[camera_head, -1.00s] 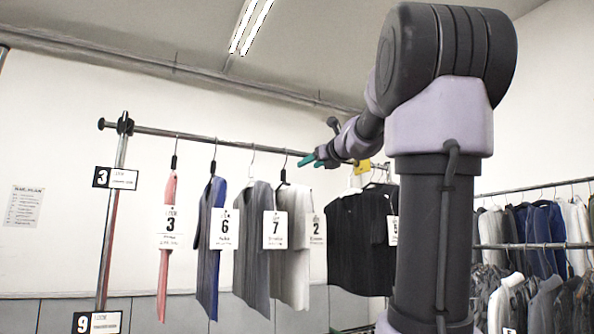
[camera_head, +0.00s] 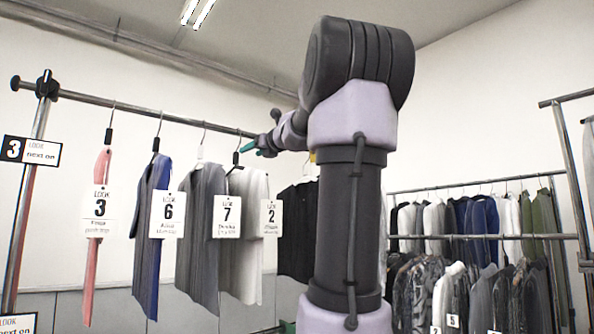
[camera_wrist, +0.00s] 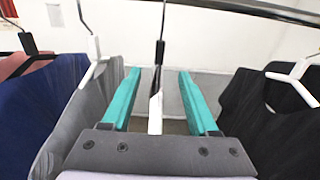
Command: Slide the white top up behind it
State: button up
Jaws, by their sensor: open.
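The white top (camera_head: 246,190) hangs from the rail on a black hanger in the head view, right of the grey top (camera_head: 205,185) tagged 7. Tag 2 (camera_head: 270,218) is at its right side. My gripper (camera_head: 248,146) is open at hanger height beside it. The gap is empty otherwise. My gripper's body hides most of what hangs below.
The rail (camera_head: 150,113) also carries a pink garment (camera_head: 97,170) and a blue one (camera_head: 147,245) at left. A black top (camera_head: 297,230) hangs to the right, partly behind my arm. Full racks of clothes (camera_head: 470,220) stand farther right.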

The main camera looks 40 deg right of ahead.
aim_at(237, 158)
jog(key=shift+w+a, duration=0.2)
jog(key=shift+w, duration=5.9)
jog(key=d, duration=2.6)
jog(key=shift+w+d, duration=0.35)
jog(key=shift+w, duration=0.05)
jog(key=shift+a, duration=0.1)
jog(key=s, duration=1.3)
jog(key=shift+a, duration=0.25)
jog(key=shift+s, duration=0.1)
